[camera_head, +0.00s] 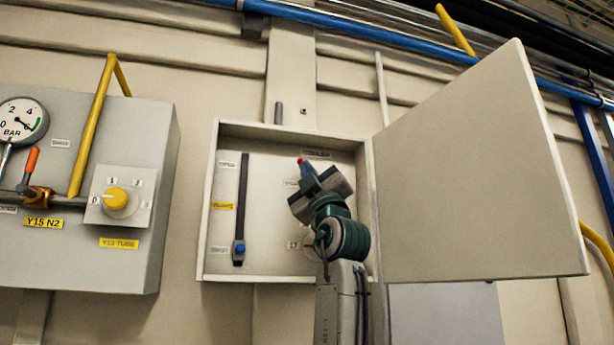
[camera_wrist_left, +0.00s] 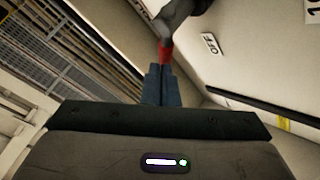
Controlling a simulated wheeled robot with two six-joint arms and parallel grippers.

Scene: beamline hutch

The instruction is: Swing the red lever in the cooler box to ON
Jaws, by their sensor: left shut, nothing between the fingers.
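The cooler box (camera_head: 207,225) is open on the wall in the head view. My left gripper (camera_head: 307,174) is in front of its right half, fingers pointing up, shut and empty. A small red tip at the gripper's end looks like part of the red lever (camera_head: 300,161); the gripper hides most of the rest. In the left wrist view the lever's red part (camera_wrist_left: 166,50) is just beyond the closed fingertips (camera_wrist_left: 160,72), overlapping them; I cannot tell if they touch. An OFF label (camera_wrist_left: 210,43) is to its right. My right gripper is not in view.
The box door (camera_head: 465,175) stands wide open on the right. A slider with a blue knob (camera_head: 239,249) is in the box's left half. A grey panel (camera_head: 150,200) with a yellow knob (camera_head: 117,198) and a gauge (camera_head: 20,122) is on the left wall.

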